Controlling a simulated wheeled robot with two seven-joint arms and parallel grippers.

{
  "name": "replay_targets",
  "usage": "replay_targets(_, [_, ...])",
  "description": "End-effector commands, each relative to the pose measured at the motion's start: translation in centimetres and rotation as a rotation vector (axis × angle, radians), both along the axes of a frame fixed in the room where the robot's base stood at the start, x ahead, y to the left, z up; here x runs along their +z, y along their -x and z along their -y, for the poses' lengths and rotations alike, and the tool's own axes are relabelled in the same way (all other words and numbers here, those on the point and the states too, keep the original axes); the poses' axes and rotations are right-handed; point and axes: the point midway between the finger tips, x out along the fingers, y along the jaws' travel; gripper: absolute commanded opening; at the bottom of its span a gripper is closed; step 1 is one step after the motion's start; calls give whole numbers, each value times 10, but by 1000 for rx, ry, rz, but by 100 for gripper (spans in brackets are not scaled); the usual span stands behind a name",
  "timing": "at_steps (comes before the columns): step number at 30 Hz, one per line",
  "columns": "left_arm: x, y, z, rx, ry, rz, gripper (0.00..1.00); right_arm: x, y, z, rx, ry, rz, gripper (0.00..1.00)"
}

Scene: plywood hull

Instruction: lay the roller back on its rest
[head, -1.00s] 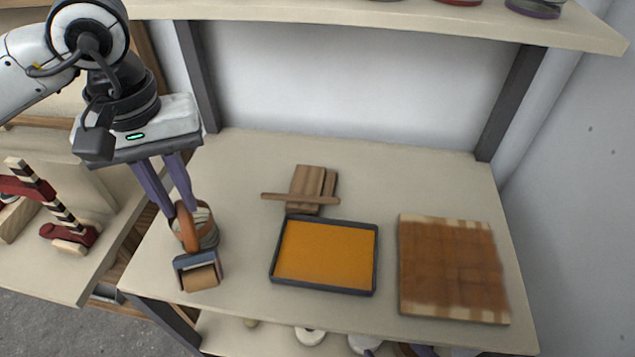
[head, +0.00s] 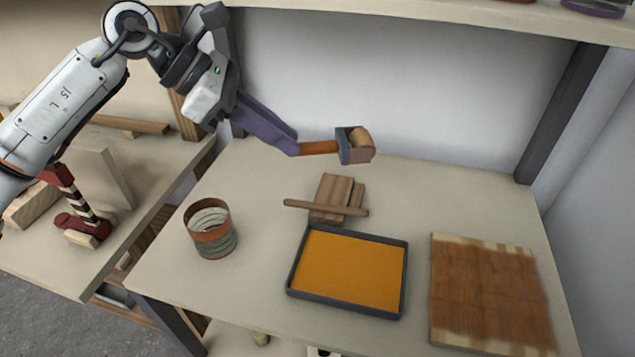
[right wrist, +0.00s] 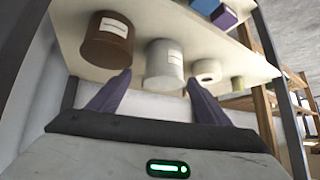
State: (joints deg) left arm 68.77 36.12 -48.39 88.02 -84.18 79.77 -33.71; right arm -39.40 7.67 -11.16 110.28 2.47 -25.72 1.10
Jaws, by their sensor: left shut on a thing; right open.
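The roller (head: 355,146) has an orange-brown handle, a grey-blue frame and a tan roll. My left gripper (head: 292,146) is shut on its handle and holds it nearly level in the air, above the back of the bench. The wooden rest (head: 335,192), a block with a crossbar in front, stands on the bench below the roller. Nothing lies on the rest. A dark tray (head: 290,277) with an orange floor is in front of the rest. My right gripper (right wrist: 155,92) is open and empty in the right wrist view, below a shelf.
A can (head: 211,230) with rusty bands stands at the bench's left. A brown-stained board (head: 490,290) lies at the right. Bare bench shows between can and tray. The right wrist view shows a brown tin (right wrist: 108,40) and a pale tin (right wrist: 164,62) on a shelf.

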Motion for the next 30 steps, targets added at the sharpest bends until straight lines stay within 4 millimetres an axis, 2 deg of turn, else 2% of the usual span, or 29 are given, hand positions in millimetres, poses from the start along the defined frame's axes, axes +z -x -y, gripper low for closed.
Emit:
replay_targets(3, [-23, 1, 0, -1, -1, -5, 0, 4, 0, 0, 0, -2, 2, 72])
replay_targets(11, [-47, 0, 0, -2, -3, -1, 0, 4, 0, 0, -2, -2, 2, 72])
replay_targets(17, [-74, 1, 0, -3, -3, -2, 0, 5, 0, 1, -3, -1, 0, 72])
replay_targets(30, [-84, 0, 0, -4, -3, 1, 0, -2, 0, 2, -4, 2, -2, 72])
